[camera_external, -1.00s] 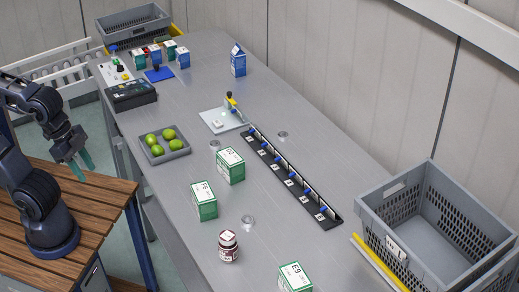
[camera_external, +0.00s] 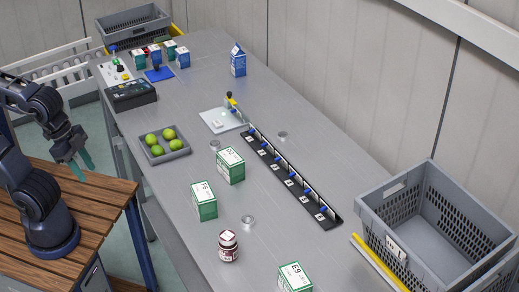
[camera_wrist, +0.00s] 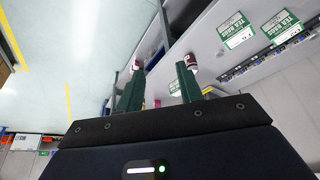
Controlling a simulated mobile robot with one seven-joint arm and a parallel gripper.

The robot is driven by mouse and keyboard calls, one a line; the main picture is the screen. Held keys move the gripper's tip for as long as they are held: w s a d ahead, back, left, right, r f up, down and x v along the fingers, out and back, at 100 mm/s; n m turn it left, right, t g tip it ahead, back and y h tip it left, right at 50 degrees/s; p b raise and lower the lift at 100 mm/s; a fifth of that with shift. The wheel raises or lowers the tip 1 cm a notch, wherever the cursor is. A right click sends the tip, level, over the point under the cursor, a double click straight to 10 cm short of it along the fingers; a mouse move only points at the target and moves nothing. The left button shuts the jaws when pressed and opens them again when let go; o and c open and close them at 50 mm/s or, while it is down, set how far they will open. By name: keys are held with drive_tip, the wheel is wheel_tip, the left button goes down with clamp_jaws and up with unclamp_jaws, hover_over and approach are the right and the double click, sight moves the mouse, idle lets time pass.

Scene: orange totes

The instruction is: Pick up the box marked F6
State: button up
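A green and white box (camera_external: 204,202), whose top label seems to read F6, stands upright on the grey table, left of the table's middle. A similar box (camera_external: 230,167) stands just behind it, and one marked E9 (camera_external: 294,278) is at the front edge of the picture. In the wrist view two green tea boxes (camera_wrist: 235,31) (camera_wrist: 283,25) show at the upper right; I cannot tell which is which. My gripper (camera_external: 81,166) hangs over the wooden bench, left of and well apart from the boxes. Its green fingers (camera_wrist: 158,85) are open and empty.
A grey crate (camera_external: 375,218) is at the right. A gap separates the bench and table.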

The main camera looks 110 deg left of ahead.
drive_tip(key=o, duration=1)
